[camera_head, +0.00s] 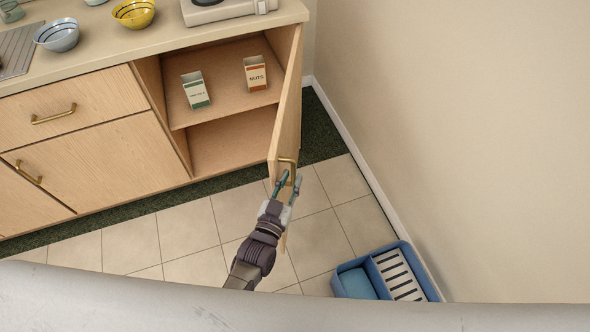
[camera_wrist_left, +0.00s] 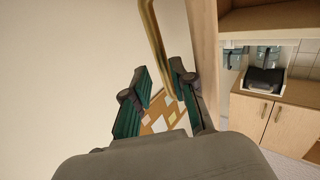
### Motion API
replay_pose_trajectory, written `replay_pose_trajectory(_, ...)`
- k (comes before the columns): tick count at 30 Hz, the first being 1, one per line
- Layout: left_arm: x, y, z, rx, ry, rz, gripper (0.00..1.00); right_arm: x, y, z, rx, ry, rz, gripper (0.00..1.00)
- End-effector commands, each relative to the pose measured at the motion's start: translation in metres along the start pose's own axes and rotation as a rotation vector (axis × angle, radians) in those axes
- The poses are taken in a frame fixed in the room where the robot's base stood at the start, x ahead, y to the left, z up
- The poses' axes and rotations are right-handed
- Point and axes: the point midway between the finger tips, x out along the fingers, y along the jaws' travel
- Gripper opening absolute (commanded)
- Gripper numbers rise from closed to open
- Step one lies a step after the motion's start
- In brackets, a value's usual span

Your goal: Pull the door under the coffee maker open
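The wooden cabinet door (camera_head: 287,113) stands swung wide out from the counter, at roughly a right angle to the front. Its brass handle (camera_head: 287,161) is near the free top edge. A pale appliance (camera_head: 225,8), probably the coffee maker, sits on the counter above, cut off by the frame. My left gripper (camera_head: 289,182) is at the handle. In the left wrist view its green-padded fingers (camera_wrist_left: 160,87) are apart, and the brass handle (camera_wrist_left: 157,40) runs down between them, close to the right finger. Whether it touches is unclear. My right gripper is out of view.
The open cabinet shows a shelf (camera_head: 222,105) with two small cartons. Bowls stand on the counter (camera_head: 130,42). A beige wall (camera_head: 450,120) rises at the right, with a blue crate (camera_head: 350,268) on the floor beside it. The tiled floor (camera_head: 185,230) left of my gripper is clear.

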Motion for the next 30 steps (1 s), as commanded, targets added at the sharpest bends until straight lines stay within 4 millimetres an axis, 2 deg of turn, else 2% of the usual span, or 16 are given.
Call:
replay_pose_trajectory(1, -0.014, 0.0, 0.002, 0.001, -0.005, 0.001, 0.25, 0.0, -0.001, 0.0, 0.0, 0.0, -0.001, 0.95)
replay_pose_trajectory(6, -0.049, 0.001, 0.001, 0.002, -0.004, 0.003, 0.25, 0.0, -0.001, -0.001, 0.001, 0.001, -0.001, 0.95)
replay_pose_trajectory(12, -0.074, 0.002, -0.001, 0.002, -0.001, 0.004, 0.25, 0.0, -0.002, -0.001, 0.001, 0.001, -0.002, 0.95)
replay_pose_trajectory(23, -0.08, 0.002, -0.002, 0.002, 0.001, 0.004, 0.25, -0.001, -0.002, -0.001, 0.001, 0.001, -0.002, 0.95)
replay_pose_trajectory(27, -0.081, -0.002, 0.004, 0.023, 0.008, 0.009, 0.03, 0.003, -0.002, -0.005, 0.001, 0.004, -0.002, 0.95)
replay_pose_trajectory(28, -0.082, -0.006, 0.007, 0.039, 0.013, 0.013, 0.0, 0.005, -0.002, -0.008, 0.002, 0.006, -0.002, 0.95)
replay_pose_trajectory(30, -0.084, -0.018, 0.017, 0.098, 0.036, 0.028, 0.0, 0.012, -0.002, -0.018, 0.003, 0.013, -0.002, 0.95)
